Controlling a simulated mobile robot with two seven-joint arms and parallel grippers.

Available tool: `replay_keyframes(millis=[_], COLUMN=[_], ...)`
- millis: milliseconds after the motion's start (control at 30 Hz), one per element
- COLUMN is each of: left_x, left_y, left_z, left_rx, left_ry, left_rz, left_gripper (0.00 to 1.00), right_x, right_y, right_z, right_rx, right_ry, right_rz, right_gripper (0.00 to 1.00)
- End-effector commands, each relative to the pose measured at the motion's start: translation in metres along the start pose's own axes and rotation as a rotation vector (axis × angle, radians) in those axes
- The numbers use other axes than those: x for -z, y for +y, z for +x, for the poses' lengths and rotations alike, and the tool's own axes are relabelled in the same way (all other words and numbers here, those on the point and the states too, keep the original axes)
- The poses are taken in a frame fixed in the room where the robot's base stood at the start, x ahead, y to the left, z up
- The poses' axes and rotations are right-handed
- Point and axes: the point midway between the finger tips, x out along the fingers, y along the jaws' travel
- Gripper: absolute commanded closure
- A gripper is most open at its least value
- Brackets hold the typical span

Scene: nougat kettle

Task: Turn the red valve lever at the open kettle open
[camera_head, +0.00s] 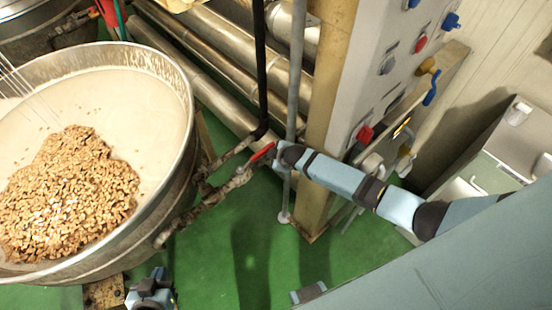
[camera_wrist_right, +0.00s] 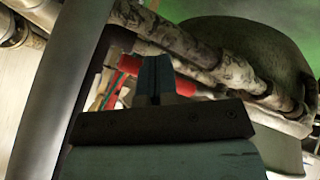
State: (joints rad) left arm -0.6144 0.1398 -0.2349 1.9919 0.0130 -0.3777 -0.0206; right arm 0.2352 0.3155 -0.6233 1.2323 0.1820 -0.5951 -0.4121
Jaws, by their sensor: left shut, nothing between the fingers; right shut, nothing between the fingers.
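The open kettle (camera_head: 150,75) stands at the left of the head view, with brown nuts heaped inside. A pipe with valve fittings (camera_head: 225,185) runs beside its right wall. The red valve lever (camera_head: 262,152) sits on this pipework. My right arm reaches in from the right, and its gripper (camera_head: 283,155) is at the lever's right end. In the wrist view the shut right fingers (camera_wrist_right: 155,78) cross in front of the red lever (camera_wrist_right: 185,87), which shows on both sides; contact is unclear. My left gripper (camera_head: 150,290) is shut and empty, low beside the kettle.
Thick metal pipes (camera_head: 235,65) and a thin grey upright pipe (camera_head: 296,75) stand behind the valve. A control cabinet (camera_head: 370,70) with coloured knobs is to the right. Green floor (camera_head: 235,265) is open below the valve.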

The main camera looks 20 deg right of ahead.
Motion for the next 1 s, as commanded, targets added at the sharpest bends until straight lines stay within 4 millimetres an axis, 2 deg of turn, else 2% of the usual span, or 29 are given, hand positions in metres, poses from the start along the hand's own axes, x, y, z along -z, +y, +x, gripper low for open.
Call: replay_keyframes(millis=[567,667,800,1000], left_x=[0.003,0.003,0.004,0.000], left_y=[0.000,0.000,0.000,0.000], left_z=[-0.001,-0.001,-0.003,0.000], left_rx=[0.000,0.000,0.000,0.000], left_ry=[0.004,0.002,0.000,0.000], left_rz=[0.000,0.000,0.000,0.000], left_gripper=[1.00,1.00,1.00,1.00], right_x=[0.001,0.001,0.001,-0.031], right_y=[0.001,0.001,0.001,-0.029], right_z=[-0.001,-0.010,-0.035,-0.064], right_rx=[0.000,0.000,0.000,0.003], right_ry=[0.001,0.002,0.003,-0.001], right_rz=[0.000,0.001,-0.001,-0.001], right_gripper=[1.00,1.00,1.00,1.00])
